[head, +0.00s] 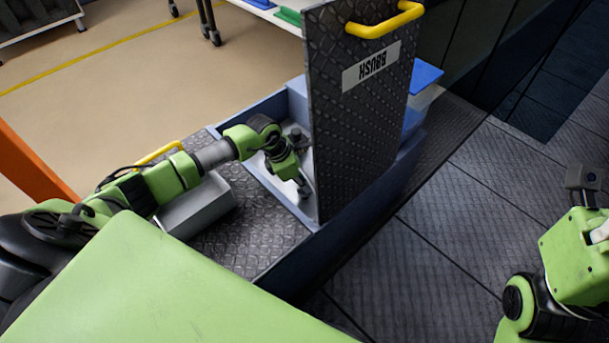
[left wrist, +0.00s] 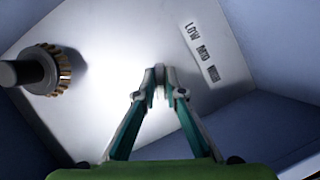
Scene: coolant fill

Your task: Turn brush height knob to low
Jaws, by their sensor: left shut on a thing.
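My left gripper (head: 303,190) reaches into an open compartment behind the raised tread-plate lid marked BRUSH (head: 362,115). In the left wrist view its two fingertips (left wrist: 160,78) are nearly together, shut on a small grey piece, which I take to be the brush height knob (left wrist: 160,92). The fingers cover most of it, so its pointer direction cannot be read. My right gripper's fingers do not show in the head view.
A dark shaft with a brass-coloured ribbed collar (left wrist: 45,70) stands left of the fingers in the compartment. Bluish walls (left wrist: 275,45) close it in. The lid has a yellow handle (head: 384,22). A grey box (head: 197,207) sits beside the compartment, and blue-lidded containers (head: 424,75) stand behind the lid.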

